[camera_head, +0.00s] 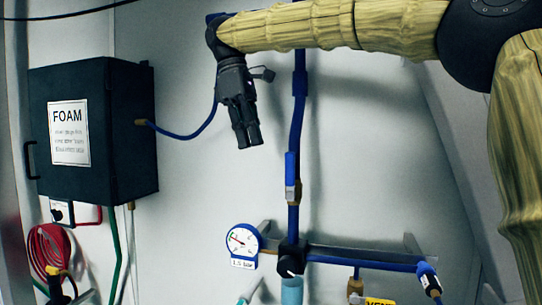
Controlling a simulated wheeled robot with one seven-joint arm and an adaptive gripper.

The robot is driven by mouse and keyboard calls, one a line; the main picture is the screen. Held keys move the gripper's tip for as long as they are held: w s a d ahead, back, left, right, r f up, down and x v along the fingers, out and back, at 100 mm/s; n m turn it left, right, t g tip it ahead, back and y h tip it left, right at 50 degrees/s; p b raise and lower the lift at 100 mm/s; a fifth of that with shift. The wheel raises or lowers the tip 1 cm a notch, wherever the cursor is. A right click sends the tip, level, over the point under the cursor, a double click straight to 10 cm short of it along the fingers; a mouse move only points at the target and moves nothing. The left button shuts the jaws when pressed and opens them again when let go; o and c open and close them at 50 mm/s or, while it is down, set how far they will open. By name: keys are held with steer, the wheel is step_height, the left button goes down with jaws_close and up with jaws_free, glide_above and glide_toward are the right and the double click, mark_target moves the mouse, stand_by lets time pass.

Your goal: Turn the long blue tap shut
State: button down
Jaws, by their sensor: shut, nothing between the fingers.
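The long blue tap (291,169) has a blue lever handle on a brass valve body. It sits on the vertical blue pipe (299,115), and its handle points up along the pipe. My gripper (249,140) is black, points down, and is shut and empty. It is up and to the left of the tap handle in the picture, apart from it. How far it is from the wall cannot be told.
A black FOAM box (105,130) is on the wall at left, with a blue hose running from it behind my gripper. A round gauge (243,240) and a black knob (291,259) are below the tap. A horizontal blue pipe (365,260) runs right.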

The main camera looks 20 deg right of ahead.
mark_target(290, 177)
steer(key=s+d+f+p, duration=0.2)
steer(key=d+f+p, duration=0.1)
steer(key=d+f, duration=0.1)
steer(key=shift+f, duration=0.45)
steer(key=shift+w+f, duration=0.1)
steer(key=shift+w, duration=0.2)
